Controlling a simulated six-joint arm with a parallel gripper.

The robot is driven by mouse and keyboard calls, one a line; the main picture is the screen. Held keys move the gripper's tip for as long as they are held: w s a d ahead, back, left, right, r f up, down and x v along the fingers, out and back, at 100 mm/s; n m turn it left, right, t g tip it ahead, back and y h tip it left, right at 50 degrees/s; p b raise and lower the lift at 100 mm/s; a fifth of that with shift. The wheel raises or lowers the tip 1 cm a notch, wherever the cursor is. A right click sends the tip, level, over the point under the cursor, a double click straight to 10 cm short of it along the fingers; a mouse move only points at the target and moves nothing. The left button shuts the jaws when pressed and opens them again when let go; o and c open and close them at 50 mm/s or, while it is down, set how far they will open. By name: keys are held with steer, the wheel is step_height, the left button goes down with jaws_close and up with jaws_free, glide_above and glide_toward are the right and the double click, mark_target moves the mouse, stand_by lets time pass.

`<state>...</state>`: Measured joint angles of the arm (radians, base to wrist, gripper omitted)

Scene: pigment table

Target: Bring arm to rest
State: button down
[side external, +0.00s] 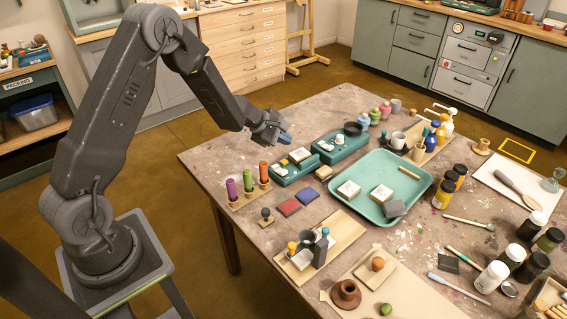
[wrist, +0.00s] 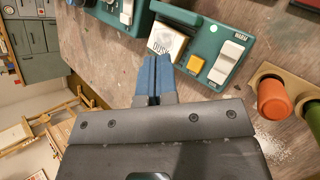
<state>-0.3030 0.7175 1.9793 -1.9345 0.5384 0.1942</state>
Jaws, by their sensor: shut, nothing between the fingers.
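My gripper (side external: 285,136) is shut and empty, its blue fingertips together. It hangs above the far left part of the work table, at the end of my raised, bent arm. In the wrist view the closed blue fingers (wrist: 153,79) point toward a teal box (wrist: 207,45) with a white switch, a yellow block and a small white tile on it. The fingertips appear apart from the box, though the exact gap is hard to judge.
The table (side external: 345,107) is crowded: a teal tray (side external: 360,160), a second teal box (side external: 341,148), a rack of coloured tubes (side external: 249,199), and several jars (side external: 492,277) at the right. A drawer cabinet (side external: 243,47) stands behind. Open floor lies left of the table.

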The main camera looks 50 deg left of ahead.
steer(key=s+d+r+m+g+h, duration=0.1)
steer(key=s+d+r+m, duration=0.5)
steer(key=r, duration=0.4)
steer(key=s+d+r+m+g+h, duration=0.1)
steer(key=s+d+r+m+h, duration=0.15)
steer(key=d+r+m, duration=0.45)
steer(key=s+d+r+m+g+y, duration=0.1)
steer(key=s+d+r+m, duration=0.15)
steer(key=s, duration=0.35)
steer(key=s+d+r+m+g+y, duration=0.1)
steer(key=s+d+r+m+y, duration=0.1)
steer(key=s+r, duration=0.3)
steer(key=s+a+f+m+y, duration=0.1)
steer(key=s+m+y, duration=0.1)
steer(key=s, duration=0.4)
steer(key=s+a+m+t+y, duration=0.1)
steer(key=s+a+m+y, duration=0.1)
steer(key=s, duration=0.4)
steer(key=shift+s+f, duration=0.25)
steer(key=shift+f, duration=0.15)
